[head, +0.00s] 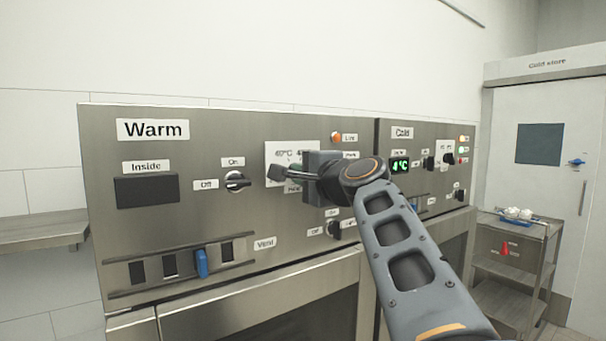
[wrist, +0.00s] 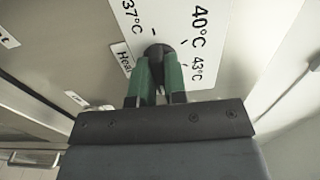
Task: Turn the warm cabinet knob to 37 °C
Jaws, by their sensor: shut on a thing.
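The warm cabinet's steel front (head: 250,215) carries a "Warm" label. Its temperature knob (wrist: 157,49) is dark and sits on a white dial plate (head: 275,150). In the wrist view the dial plate (wrist: 180,14) shows marks for 37 °C, 40 °C and 43 °C. My gripper (wrist: 160,75) is shut on the knob, with one green finger on each side. In the head view my gripper (head: 282,174) reaches the plate from the right and covers much of it. The knob's pointer is hidden, so I cannot tell which mark it faces.
An On/Off switch (head: 236,181) and a dark "Inside" display (head: 146,190) are left of the dial. A lower switch (head: 334,230) and a blue vent slider (head: 201,263) are below. The cold cabinet's display (head: 400,166) reads 4°C. A trolley (head: 512,270) stands at right.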

